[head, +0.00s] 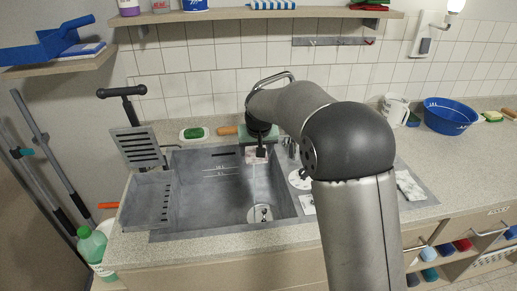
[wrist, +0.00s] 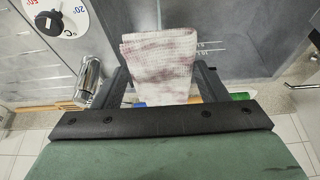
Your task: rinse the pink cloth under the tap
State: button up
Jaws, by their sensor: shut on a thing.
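My gripper (head: 257,152) is over the back right of the grey sink (head: 205,195), shut on the pink cloth (head: 257,158). In the wrist view the cloth (wrist: 160,65) hangs between the two fingers, pale with blotchy pinkish-brown stains. The chrome tap (head: 270,80) arches behind my arm; its outlet is hidden. A thin pale line, apparently water, runs down below the cloth towards the drain (head: 260,213). I cannot tell whether it touches the cloth. A chrome fitting (wrist: 90,78) shows left of the gripper in the wrist view.
A temperature dial (head: 300,179) sits right of the basin. A slotted grey tray (head: 140,148) stands at the sink's left. A green sponge in a dish (head: 194,133) and a wooden-handled brush (head: 228,131) lie behind. A blue bowl (head: 450,116) and white mug (head: 396,107) stand right.

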jog(key=shift+w+d, duration=0.1)
dwell(0.4)
jog(key=shift+w+d, duration=0.35)
jog(key=shift+s+a, duration=0.1)
jog(key=shift+s+a, duration=0.35)
jog(key=shift+d, duration=0.1)
dwell(0.4)
jog(key=shift+w+d, duration=0.35)
jog(key=shift+w, duration=0.1)
jog(key=shift+s+a, duration=0.1)
